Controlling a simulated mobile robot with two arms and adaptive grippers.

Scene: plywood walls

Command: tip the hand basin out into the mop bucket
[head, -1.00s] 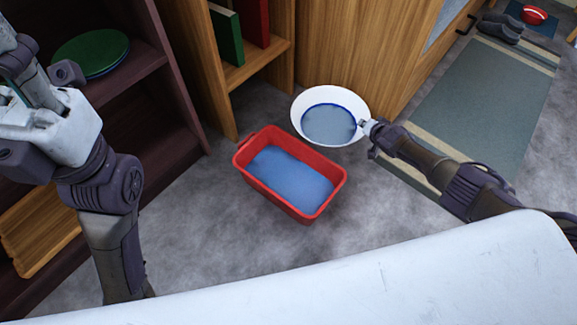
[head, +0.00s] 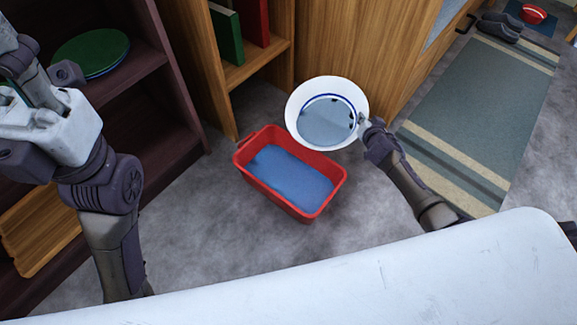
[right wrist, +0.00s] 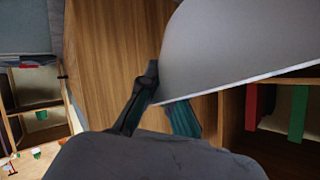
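The hand basin (head: 297,105) is white and round with a blue ring inside, and water (head: 325,122) lies in it. It is tilted, above the floor. In the picture its lower-left edge meets the far rim of the mop bucket. The mop bucket (head: 270,194) is a red rectangular tub with blue water in it. My right gripper (head: 361,123) is shut on the basin's right rim. In the right wrist view the basin's pale outside (right wrist: 235,45) rises from between the fingers.
A dark shelf (head: 165,110) with green plates (head: 90,50) stands at the left. A wooden bookcase (head: 262,68) and cabinet (head: 350,40) stand behind the bucket. A striped mat (head: 480,110) lies at the right. Grey floor is clear around the bucket.

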